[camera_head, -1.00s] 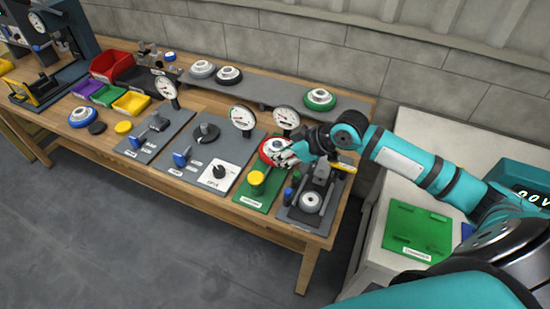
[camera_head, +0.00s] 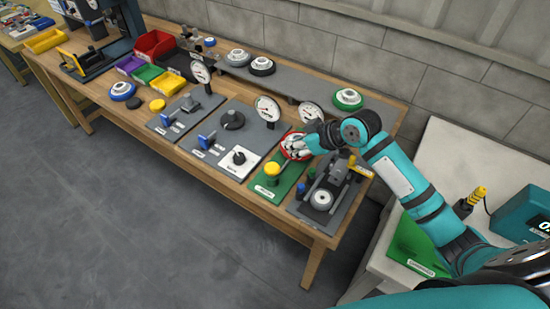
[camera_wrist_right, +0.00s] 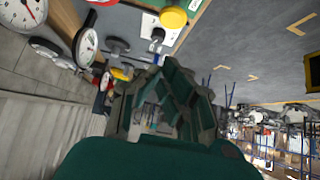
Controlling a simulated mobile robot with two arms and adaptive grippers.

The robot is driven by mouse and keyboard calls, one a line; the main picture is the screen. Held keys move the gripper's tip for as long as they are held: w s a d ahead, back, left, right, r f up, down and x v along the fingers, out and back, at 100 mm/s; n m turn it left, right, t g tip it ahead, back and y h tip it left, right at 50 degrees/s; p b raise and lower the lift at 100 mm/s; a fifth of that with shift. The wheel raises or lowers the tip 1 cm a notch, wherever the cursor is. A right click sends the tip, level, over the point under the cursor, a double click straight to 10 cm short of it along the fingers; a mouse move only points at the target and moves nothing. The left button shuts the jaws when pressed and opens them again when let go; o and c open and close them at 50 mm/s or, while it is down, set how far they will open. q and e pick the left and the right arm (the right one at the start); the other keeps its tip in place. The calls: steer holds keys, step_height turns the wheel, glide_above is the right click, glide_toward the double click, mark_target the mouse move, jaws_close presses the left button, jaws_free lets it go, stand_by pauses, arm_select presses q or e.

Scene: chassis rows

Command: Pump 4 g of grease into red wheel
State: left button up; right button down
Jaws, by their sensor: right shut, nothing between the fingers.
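The red wheel (camera_head: 285,150) sits on the green station plate (camera_head: 266,189) near the right end of the wooden bench, mostly hidden by my right gripper. My right gripper (camera_head: 294,152) is shut and empty, over or beside the wheel; I cannot tell whether it touches it. In the right wrist view its fingers (camera_wrist_right: 172,100) fill the middle. A teal box with a display (camera_head: 528,212) and a yellow-handled tool (camera_head: 477,195) with a cable stand on the pale table at the right. The display is cut off by the picture edge. My left gripper is out of view.
Blue (camera_head: 122,90) and green (camera_head: 348,98) wheels and two grey-black ones stand on the bench. Grey plates carry gauges (camera_head: 267,107), levers and knobs. A green labelled board (camera_head: 408,240) lies on the pale table, partly behind my arm.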

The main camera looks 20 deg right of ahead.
steer(key=p, duration=0.2)
glide_above(273, 166)
steer(key=f, duration=0.5)
steer(key=shift+s+d, duration=0.25)
steer(key=shift+s, duration=0.15)
step_height(273, 166, down, 4)
steer(key=shift+w+a+r+p, duration=0.1)
steer(key=shift+w+r+p, duration=0.1)
steer(key=shift+p, duration=0.2)
steer(key=shift+s+f, duration=0.1)
steer(key=shift+f, duration=0.4)
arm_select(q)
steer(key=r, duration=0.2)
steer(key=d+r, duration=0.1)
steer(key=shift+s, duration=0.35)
arm_select(e)
steer(key=shift+f, duration=0.1)
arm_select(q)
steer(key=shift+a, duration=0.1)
arm_select(e)
step_height(273, 166, down, 3)
steer(key=b, duration=0.2)
steer(key=shift+b, duration=0.3)
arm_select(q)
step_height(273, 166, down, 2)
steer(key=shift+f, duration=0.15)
